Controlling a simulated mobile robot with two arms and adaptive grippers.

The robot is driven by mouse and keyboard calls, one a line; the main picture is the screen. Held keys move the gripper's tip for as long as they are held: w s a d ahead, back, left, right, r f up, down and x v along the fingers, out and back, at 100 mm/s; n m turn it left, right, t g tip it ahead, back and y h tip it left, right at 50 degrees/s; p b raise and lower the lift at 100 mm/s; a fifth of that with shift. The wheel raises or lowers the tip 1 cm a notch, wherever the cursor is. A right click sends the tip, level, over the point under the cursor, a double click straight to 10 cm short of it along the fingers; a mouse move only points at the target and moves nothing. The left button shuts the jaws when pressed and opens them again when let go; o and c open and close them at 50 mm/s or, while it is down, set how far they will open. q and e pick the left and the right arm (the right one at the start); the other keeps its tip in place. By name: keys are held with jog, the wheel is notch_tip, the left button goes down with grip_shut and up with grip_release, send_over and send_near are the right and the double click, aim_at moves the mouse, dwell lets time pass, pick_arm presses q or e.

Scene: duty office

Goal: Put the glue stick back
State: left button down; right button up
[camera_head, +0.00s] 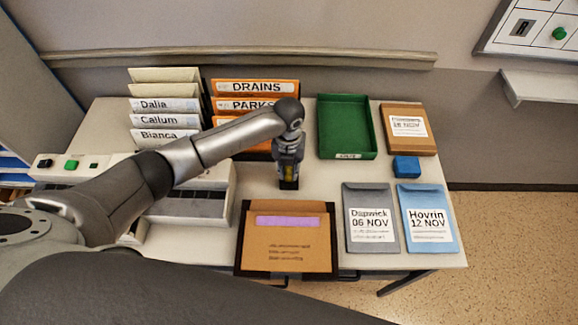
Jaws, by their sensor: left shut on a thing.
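My left gripper (289,181) points down over the middle of the table, between the orange files and the brown envelope. It is shut on a small yellowish thing (289,171), which looks like the glue stick. Most of it is hidden by the fingers, and I cannot tell whether its lower end touches the table (330,181). My right gripper is not in view.
An empty green tray (345,122) stands at the back right. A blue block (406,167) lies below a brown packet (408,127). A brown envelope (287,257), grey envelope (371,245) and blue envelope (428,205) lie in front. Upright orange files (255,87) stand behind my arm.

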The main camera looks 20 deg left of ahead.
pick_arm(q)
jog(key=shift+f, duration=0.2)
jog(key=c, duration=1.3)
grip_release()
jog(key=shift+r, duration=0.15)
jog(key=shift+r, duration=0.25)
notch_tip(320, 180, up, 12)
jog(key=shift+f+b, duration=0.15)
jog(key=shift+b, duration=0.65)
